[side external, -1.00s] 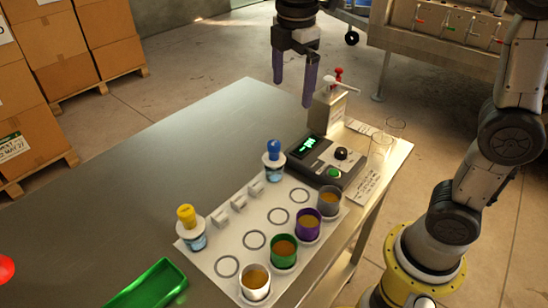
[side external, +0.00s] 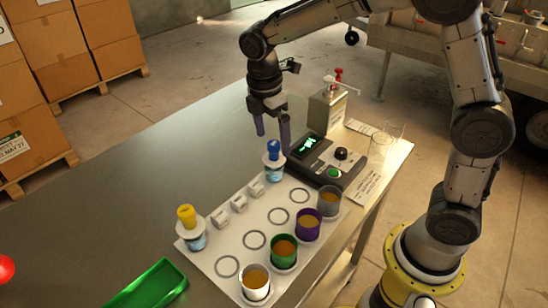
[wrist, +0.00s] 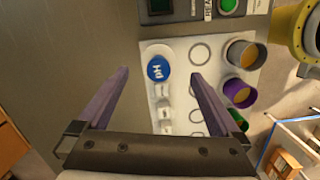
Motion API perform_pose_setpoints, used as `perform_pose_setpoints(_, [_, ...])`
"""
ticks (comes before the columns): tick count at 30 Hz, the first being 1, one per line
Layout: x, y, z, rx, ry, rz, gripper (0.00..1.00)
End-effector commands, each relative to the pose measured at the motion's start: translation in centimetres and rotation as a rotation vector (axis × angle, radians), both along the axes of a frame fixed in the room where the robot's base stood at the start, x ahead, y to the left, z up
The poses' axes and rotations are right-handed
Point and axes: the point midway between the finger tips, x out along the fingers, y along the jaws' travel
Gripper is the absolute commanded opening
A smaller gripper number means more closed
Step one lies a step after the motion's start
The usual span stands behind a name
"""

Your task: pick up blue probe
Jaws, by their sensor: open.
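The blue probe (side external: 273,149) stands upright in a small bottle with a white collar, at the far left corner of the white board. In the wrist view the blue probe (wrist: 158,68) shows from above as a round blue cap with white lettering, ahead of the fingertips and between their lines. My gripper (side external: 273,134) is open and empty, with purple fingers pointing down just above and behind the blue probe. In the wrist view my gripper (wrist: 160,82) has its two fingers wide apart. No contact with the probe shows.
A yellow probe (side external: 187,216) stands at the board's near left. Cups with orange-brown contents, such as the purple cup (side external: 308,224), line the board's right side. A black meter (side external: 322,160) and a dispenser (side external: 328,108) stand behind. The table's left side is clear, beyond the green tray (side external: 148,287).

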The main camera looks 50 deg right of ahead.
Motion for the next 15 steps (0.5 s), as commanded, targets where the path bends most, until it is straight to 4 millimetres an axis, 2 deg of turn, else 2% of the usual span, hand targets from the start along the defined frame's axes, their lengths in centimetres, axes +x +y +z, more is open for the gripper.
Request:
perform_pose_setpoints(9, [0.0, -0.7, -4.1, 0.000, 0.004, -0.001, 1.00])
perform_pose_setpoints(15, [0.1, -0.8, -5.0, 0.000, 0.001, -0.001, 1.00])
